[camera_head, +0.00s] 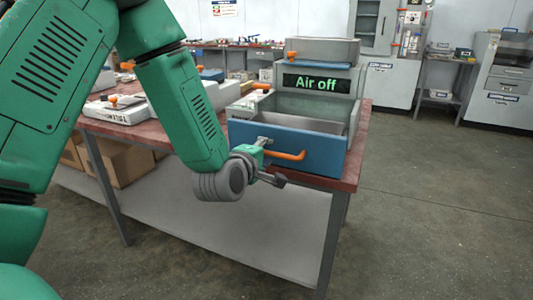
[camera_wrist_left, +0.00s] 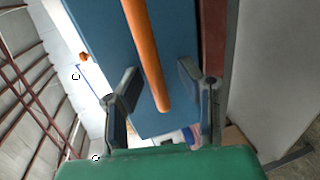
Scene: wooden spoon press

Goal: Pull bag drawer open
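The bag drawer (camera_head: 325,151) has a blue front with an orange bar handle (camera_head: 288,154), on the grey machine on the table. A grey cavity shows above and behind the front; how far the drawer is out I cannot tell. My left gripper (camera_head: 269,162) is at the left end of the handle, close to the drawer front. In the left wrist view the blue front (camera_wrist_left: 92,25) fills the upper middle, and the orange handle (camera_wrist_left: 146,50) runs between the two spread fingers of my left gripper (camera_wrist_left: 158,72), with gaps on both sides. My right gripper is out of view.
The machine has a dark "Air off" display (camera_head: 316,83). The table (camera_head: 354,150) has a reddish top and a lower shelf. A white tilted unit (camera_head: 116,108) stands left on the table. Cardboard boxes (camera_head: 120,165) sit beneath. Floor at right (camera_head: 440,200) is clear.

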